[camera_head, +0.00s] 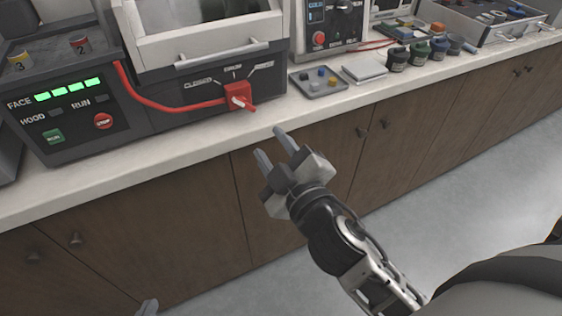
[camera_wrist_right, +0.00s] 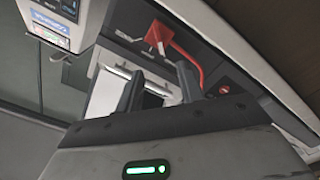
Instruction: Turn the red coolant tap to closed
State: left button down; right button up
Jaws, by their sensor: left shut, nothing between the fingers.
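The red coolant tap (camera_head: 236,92) is on the front of the grey machine, with a red hose leading into it from the left. It also shows in the right wrist view (camera_wrist_right: 158,34). Labels sit around it; the left one reads CLOSED (camera_head: 198,82). A short pale-tipped lever sticks out of the tap; I cannot tell which label it points to. My right gripper (camera_head: 269,145) is open and empty, below and right of the tap, apart from it, in front of the counter. My left gripper (camera_head: 148,307) barely shows at the bottom edge, shut and far from the tap.
The control panel (camera_head: 70,118) with green lights and a red stop button is left of the tap. A small tray of coloured pieces (camera_head: 319,83) lies to the right on the counter. Dark bottles (camera_head: 420,52) stand further right. Cabinet doors (camera_head: 190,215) are below the counter.

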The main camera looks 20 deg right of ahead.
jog(key=shift+s, duration=1.45)
jog(key=s+f+m+g+y, duration=0.1)
jog(key=s+f+m+g, duration=0.1)
jog(key=f, duration=0.4)
jog(key=s+a+f+m+g+y, duration=0.1)
jog(key=s+f+m+g, duration=0.1)
jog(key=f, duration=0.3)
jog(key=s+a+f+m+g+y+p, duration=0.1)
jog(key=s+f+m+g, duration=0.2)
jog(key=f, duration=0.3)
jog(key=shift+s+f, duration=0.35)
